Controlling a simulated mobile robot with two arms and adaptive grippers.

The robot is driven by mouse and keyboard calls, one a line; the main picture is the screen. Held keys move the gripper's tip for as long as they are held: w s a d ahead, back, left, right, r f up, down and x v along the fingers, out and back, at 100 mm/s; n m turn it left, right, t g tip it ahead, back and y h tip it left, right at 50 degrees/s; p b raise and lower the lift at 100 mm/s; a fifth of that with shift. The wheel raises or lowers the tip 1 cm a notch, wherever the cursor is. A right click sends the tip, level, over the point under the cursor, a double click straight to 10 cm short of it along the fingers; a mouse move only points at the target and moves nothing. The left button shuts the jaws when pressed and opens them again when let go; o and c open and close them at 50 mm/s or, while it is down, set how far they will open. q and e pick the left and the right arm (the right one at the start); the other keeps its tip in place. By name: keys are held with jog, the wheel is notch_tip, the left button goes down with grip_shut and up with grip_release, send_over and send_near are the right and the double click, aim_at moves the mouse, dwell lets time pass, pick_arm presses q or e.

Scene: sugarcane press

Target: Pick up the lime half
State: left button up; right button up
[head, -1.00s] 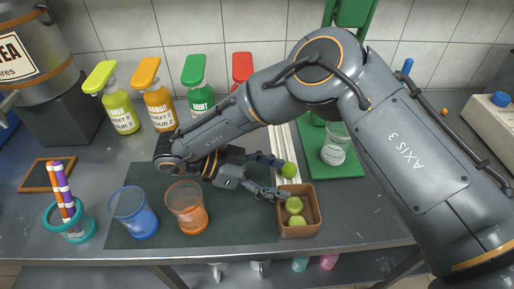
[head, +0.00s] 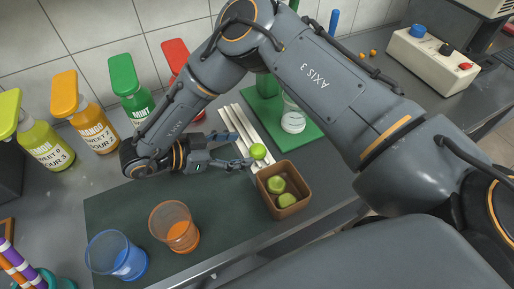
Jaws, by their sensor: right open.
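A green lime half (head: 258,151) sits at the near end of the white strips, just outside the back of a brown wooden box. Two more green lime pieces (head: 276,184) lie inside the box (head: 295,210). My right gripper (head: 243,149) is open, its fingers pointing right, with the lime half right at the fingertips. I cannot tell whether the fingers touch it. My left gripper is not in view.
An orange cup (head: 176,229) and a blue cup (head: 118,256) stand on the dark mat (head: 110,215). Several syrup bottles line the wall, with a red-topped one (head: 178,58) behind my arm. A clear glass (head: 293,118) stands on a green board (head: 312,133).

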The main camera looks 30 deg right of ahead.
aim_at(254, 149)
jog(key=x, duration=0.2)
jog(key=p+x, duration=0.1)
jog(key=x, duration=0.2)
jog(key=shift+f, duration=0.3)
jog(key=shift+a, duration=0.1)
jog(key=shift+c, duration=0.5)
jog(key=c, duration=0.9)
